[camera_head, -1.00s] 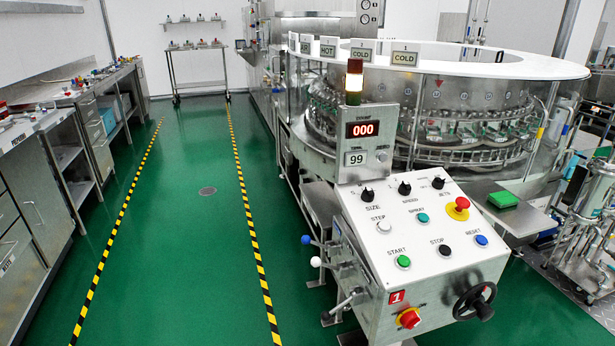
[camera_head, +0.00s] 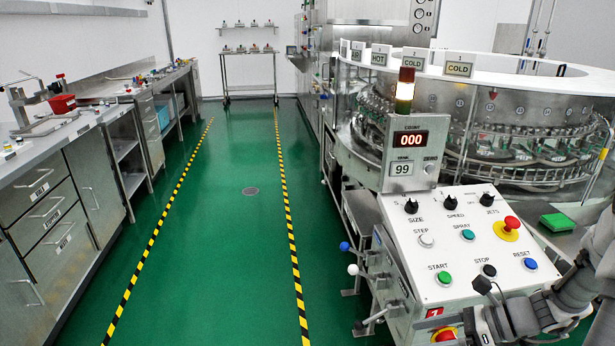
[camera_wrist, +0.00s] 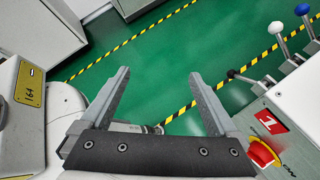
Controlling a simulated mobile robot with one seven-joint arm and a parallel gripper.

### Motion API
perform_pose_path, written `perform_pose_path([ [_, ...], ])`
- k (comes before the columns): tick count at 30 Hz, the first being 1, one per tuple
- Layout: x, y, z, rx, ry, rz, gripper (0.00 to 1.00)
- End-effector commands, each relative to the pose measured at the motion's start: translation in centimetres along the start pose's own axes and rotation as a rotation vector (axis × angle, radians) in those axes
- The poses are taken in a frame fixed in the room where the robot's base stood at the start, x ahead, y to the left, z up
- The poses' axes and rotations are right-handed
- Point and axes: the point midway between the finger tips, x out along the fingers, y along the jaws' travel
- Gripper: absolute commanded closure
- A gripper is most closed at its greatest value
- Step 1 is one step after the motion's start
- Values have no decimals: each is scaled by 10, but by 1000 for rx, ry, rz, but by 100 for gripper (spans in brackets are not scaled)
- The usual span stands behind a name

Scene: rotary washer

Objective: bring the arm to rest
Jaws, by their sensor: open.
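My gripper (camera_wrist: 160,76) is open, with its two grey fingers apart and nothing between them. In the wrist view it points over bare green floor, left of the control console (camera_wrist: 290,105). In the head view, parts of my arm reach in from the lower right, in front of the console (camera_head: 450,250). They cover its lower right part. I cannot make out the fingers clearly there.
The console has a red stop knob (camera_wrist: 262,151) and levers with white (camera_wrist: 275,28) and blue (camera_wrist: 302,10) balls. The rotary washer (camera_head: 480,110) stands behind it. A workbench (camera_head: 60,140) lines the left. The green floor (camera_head: 220,230) between the striped lines is clear.

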Motion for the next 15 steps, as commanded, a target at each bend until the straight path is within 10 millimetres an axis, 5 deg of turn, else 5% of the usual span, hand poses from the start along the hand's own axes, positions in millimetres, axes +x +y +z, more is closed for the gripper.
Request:
perform_pose_path([
  [6,18,44,47,-420,241,111,5],
  [15,30,107,91,-1012,514,264,5],
])
